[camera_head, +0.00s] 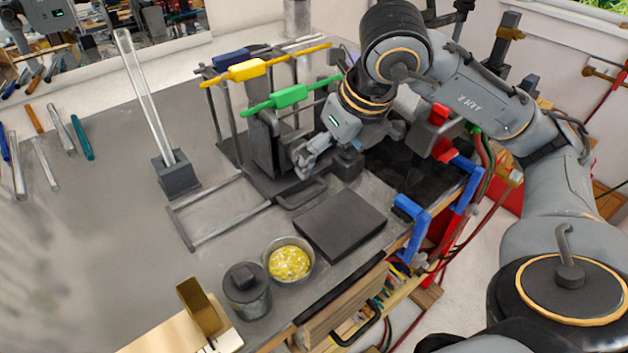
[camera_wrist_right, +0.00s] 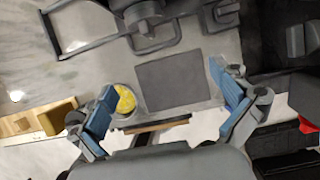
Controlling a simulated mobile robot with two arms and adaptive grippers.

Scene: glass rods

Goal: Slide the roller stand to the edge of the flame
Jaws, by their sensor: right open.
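The roller stand (camera_head: 266,143) is a dark upright on a base with a looped front handle (camera_head: 302,196), at the table's middle right. Its handle also shows in the wrist view (camera_wrist_right: 157,45). A grey rail frame (camera_head: 232,222) extends left from the base. My right gripper (camera_head: 305,165) is over the base near the handle, its fingers apart with nothing held. In the wrist view my right gripper (camera_wrist_right: 168,98) has blue-padded fingers wide apart, with the handle beyond them. I cannot make out a flame. My left gripper is not in view.
A dark flat plate (camera_head: 341,223) lies in front of the stand. A bowl of yellow bits (camera_head: 289,262) and a lidded grey pot (camera_head: 246,288) stand nearby. A clear rod stands in a dark block (camera_head: 176,176). Green (camera_head: 289,97) and yellow (camera_head: 247,70) bars lie across the uprights. The left tabletop is mostly clear.

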